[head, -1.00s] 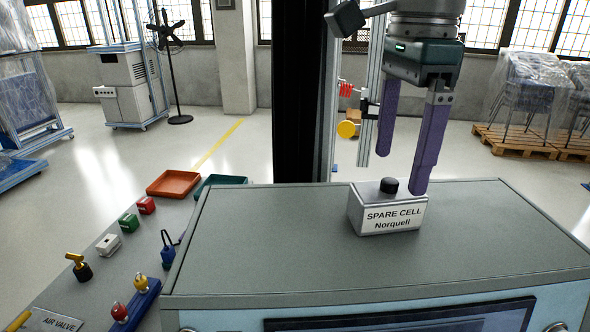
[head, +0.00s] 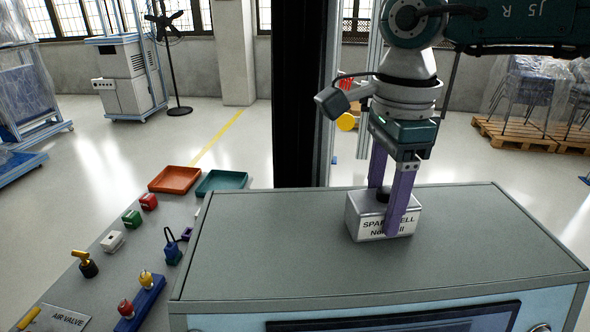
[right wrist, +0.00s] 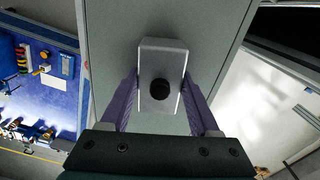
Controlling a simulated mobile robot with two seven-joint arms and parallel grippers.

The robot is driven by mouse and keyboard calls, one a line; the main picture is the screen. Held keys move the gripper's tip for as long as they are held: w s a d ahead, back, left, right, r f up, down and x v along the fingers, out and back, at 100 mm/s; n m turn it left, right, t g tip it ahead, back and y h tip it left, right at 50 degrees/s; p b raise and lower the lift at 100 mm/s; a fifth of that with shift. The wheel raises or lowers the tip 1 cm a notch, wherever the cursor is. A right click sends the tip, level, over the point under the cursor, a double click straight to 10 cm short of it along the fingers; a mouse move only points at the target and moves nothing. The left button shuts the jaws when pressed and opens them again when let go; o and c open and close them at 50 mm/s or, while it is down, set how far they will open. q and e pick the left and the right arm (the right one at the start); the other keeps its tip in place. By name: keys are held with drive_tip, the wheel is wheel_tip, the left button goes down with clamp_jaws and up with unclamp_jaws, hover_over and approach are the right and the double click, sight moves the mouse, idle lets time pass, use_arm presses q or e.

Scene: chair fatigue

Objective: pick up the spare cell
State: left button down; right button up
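The spare cell (head: 366,224) is a light grey block with a black knob on top and a printed label, standing upright on the grey cabinet top (head: 270,245). My right gripper (head: 387,210) points down over it with its purple fingers apart. The near finger covers part of the label; the far finger is partly hidden behind the block. In the right wrist view the spare cell (right wrist: 161,60) lies between the two fingers of the gripper (right wrist: 161,90), one along each side. I cannot tell whether they touch it. My left gripper is not in view.
Left of the cabinet, a lower surface holds an orange tray (head: 174,180), a teal tray (head: 221,181), small coloured blocks and an air valve label (head: 68,318). A black column (head: 300,100) stands behind the cabinet. The cabinet top around the cell is clear.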

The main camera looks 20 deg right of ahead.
clamp_jaws()
idle(0.7)
